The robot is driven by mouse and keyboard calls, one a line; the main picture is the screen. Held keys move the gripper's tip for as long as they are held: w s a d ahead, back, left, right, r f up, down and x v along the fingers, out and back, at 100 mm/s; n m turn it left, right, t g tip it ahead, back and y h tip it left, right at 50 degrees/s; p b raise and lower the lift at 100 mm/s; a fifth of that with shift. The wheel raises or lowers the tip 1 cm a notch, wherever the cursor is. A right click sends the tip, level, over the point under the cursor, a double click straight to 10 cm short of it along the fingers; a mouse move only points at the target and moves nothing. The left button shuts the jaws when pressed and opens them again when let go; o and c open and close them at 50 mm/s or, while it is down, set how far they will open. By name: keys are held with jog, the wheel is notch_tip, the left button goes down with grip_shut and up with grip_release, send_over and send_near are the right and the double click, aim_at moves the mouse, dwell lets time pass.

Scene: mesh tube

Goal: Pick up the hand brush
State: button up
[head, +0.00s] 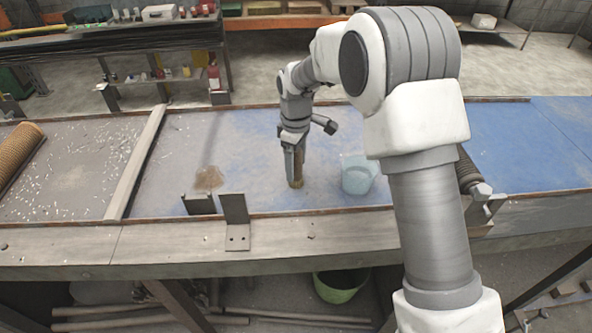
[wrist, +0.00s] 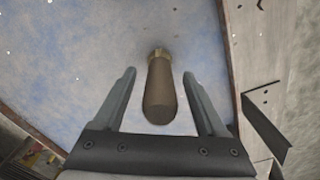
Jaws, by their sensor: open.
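The hand brush shows in the wrist view as a brown, rounded handle (wrist: 161,92) with a brass-coloured band at its far end. In the head view its lower part (head: 297,183) shows small and brown on the blue work surface, at the gripper's tips. It seems to stand upright, handle end towards the wrist camera. My gripper (head: 293,164) points down over it. In the wrist view the two fingers (wrist: 159,74) are open, one on each side of the handle, with a visible gap on both sides. The bristles are hidden.
A translucent light-blue bucket (head: 359,175) stands close to the right of the gripper. Dark angle brackets (head: 235,210) stand at the front edge, left of it. A mesh tube (head: 15,152) lies at the far left. A green tub (head: 341,286) is below the table.

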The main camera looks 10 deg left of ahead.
aim_at(296, 154)
jog(key=shift+f, duration=0.7)
grip_shut()
jog(key=shift+r, duration=0.1)
jog(key=shift+r, duration=0.65)
notch_tip(296, 154, up, 3)
jog(key=shift+w+f, duration=0.1)
jog(key=s+d+r+b, duration=0.1)
jog(key=s+d+r, duration=0.5)
jog(key=s, duration=0.3)
jog(key=shift+s+d+r, duration=0.3)
jog(key=shift+s+r, duration=0.05)
jog(key=shift+s, duration=0.05)
